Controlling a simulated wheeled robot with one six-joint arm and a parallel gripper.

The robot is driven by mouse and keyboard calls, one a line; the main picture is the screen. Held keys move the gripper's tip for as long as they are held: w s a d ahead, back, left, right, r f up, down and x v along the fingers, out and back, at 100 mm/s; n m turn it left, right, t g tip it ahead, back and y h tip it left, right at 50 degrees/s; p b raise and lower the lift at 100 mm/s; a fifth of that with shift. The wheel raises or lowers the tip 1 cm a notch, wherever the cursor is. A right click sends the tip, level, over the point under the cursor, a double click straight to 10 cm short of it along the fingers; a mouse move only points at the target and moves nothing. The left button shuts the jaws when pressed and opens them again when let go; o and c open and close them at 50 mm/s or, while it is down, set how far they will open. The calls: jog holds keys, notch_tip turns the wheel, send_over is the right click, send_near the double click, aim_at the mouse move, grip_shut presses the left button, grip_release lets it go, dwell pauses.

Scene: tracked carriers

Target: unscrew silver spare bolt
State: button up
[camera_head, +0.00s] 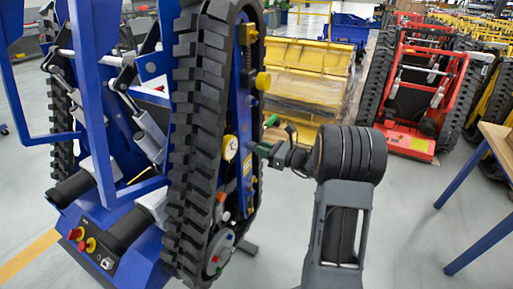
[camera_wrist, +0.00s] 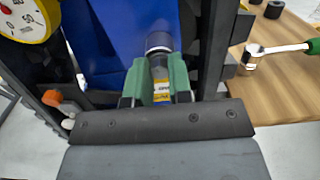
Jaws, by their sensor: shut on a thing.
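The blue tracked carrier (camera_head: 97,80) stands on end at the left, its near black track (camera_head: 197,130) beside a blue side plate. My gripper (camera_head: 259,148) reaches in from the right to this plate, just right of the yellow gauge. In the wrist view its green fingers (camera_wrist: 161,82) are closed on the silver spare bolt (camera_wrist: 159,42), a short dark grey-silver cylinder beyond the fingertips. A yellow and blue label shows between the fingers. The bolt's seat and thread are hidden. In the head view the bolt is too small to tell apart from the fingertips.
The yellow gauge (camera_wrist: 28,20) and an orange knob (camera_wrist: 51,98) are close by on the left. A wooden table (camera_wrist: 275,85) carries a green-handled wrench (camera_wrist: 278,48).

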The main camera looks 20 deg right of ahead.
jog(key=shift+f+n+b, duration=0.45)
jog(key=shift+n+b, duration=0.65)
jog(key=shift+b, duration=0.95)
grip_shut()
jog(key=n+b, duration=0.3)
jog(key=b, duration=0.2)
jog(key=r+n+b, duration=0.1)
jog(key=n+b, duration=0.3)
jog(key=b, duration=0.1)
